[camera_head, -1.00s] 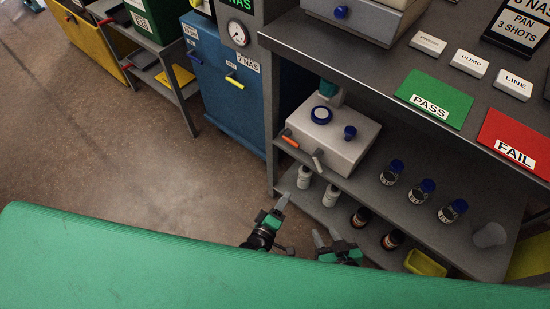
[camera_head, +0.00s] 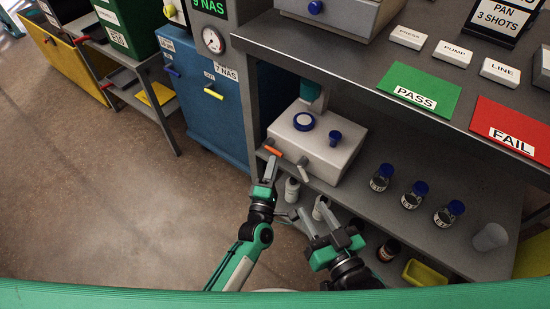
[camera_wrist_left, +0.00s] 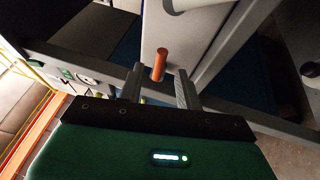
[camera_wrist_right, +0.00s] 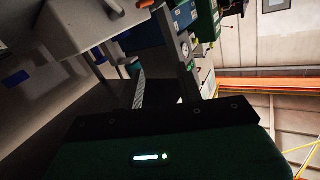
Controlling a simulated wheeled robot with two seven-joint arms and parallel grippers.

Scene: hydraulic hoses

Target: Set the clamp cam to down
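A white box unit (camera_head: 325,148) with blue knobs stands on the shelf under the bench. An orange handle (camera_head: 273,151) and a grey lever (camera_head: 303,171) stick out from its front-left side. I cannot tell for certain which is the clamp cam. My left gripper (camera_head: 269,168) is just below the orange handle in the head view. In the left wrist view the orange handle (camera_wrist_left: 160,65) shows between the tips of its open fingers, with gaps on both sides. My right gripper (camera_head: 313,215) is open and empty, lower and to the right, in front of the shelf.
Several blue-capped bottles (camera_head: 414,195) stand right of the unit. Smaller bottles, a yellow tray (camera_head: 425,272) and a grey cup (camera_head: 490,237) are also in this shelf area. The bench top (camera_head: 350,72) overhangs the unit. A blue cabinet (camera_head: 208,110) stands left; open floor lies before it.

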